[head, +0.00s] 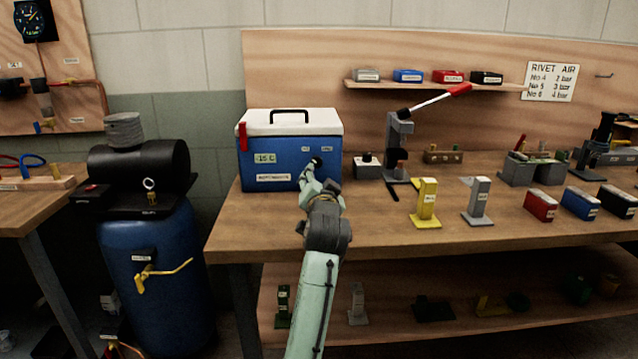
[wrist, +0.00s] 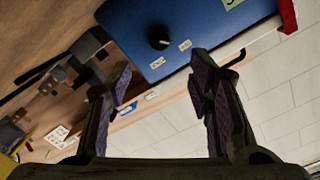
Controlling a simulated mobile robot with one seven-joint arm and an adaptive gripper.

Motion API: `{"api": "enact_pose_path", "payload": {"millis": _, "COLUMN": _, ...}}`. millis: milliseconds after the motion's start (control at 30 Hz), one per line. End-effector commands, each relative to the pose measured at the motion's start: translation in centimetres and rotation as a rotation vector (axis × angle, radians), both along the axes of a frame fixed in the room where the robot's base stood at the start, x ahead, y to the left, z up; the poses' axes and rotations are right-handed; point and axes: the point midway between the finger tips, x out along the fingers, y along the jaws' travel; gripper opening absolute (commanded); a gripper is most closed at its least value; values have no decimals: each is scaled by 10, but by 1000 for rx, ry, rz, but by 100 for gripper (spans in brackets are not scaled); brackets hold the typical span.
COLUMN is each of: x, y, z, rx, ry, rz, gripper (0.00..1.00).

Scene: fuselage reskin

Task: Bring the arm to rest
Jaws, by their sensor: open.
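My arm (head: 318,285) reaches up from the bottom middle of the head view toward the workbench. My gripper (head: 307,170) is in front of the blue cool box, near its right part; whether it touches cannot be told there. In the wrist view my gripper (wrist: 163,85) is open, with nothing between its fingers. The cool box (head: 280,155) has a white lid, a black handle on top and a red latch at the left. Its blue face also fills the top of the wrist view (wrist: 190,25), with a black knob (wrist: 158,43) beyond the fingers.
The bench (head: 375,220) carries a grey lever press (head: 397,145), a yellow post (head: 427,203), a grey post (head: 478,200) and small red, blue and black bins at the right. A blue compressor tank (head: 155,270) stands left of the bench. The bench front middle is clear.

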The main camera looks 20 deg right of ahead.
Motion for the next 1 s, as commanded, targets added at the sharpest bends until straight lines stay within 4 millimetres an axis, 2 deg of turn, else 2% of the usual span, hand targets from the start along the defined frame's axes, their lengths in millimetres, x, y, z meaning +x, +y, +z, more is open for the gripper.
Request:
{"api": "enact_pose_path", "payload": {"millis": 533, "x": -4, "y": 1, "z": 0, "rx": 1, "ry": 0, "rz": 0, "gripper": 48}}
{"api": "enact_pose_path", "payload": {"millis": 633, "x": -1, "y": 21, "z": 10, "rx": -25, "ry": -25, "rz": 26, "gripper": 48}}
{"api": "enact_pose_path", "payload": {"millis": 667, "x": 1, "y": 33, "z": 16, "rx": -38, "ry": -38, "rz": 39, "gripper": 48}}
{"api": "enact_pose_path", "payload": {"millis": 767, "x": 4, "y": 86, "z": 41, "rx": -102, "ry": -107, "rz": 103, "gripper": 48}}
{"api": "enact_pose_path", "payload": {"millis": 867, "x": 0, "y": 155, "z": 73, "rx": -177, "ry": -206, "rz": 184, "gripper": 48}}
{"api": "enact_pose_path", "payload": {"millis": 900, "x": -4, "y": 184, "z": 86, "rx": -205, "ry": -248, "rz": 216, "gripper": 48}}
{"api": "enact_pose_path", "payload": {"millis": 967, "x": -14, "y": 225, "z": 104, "rx": -242, "ry": -314, "rz": 264, "gripper": 48}}
{"api": "enact_pose_path", "payload": {"millis": 1000, "x": -23, "y": 252, "z": 116, "rx": -265, "ry": -359, "rz": 296, "gripper": 48}}
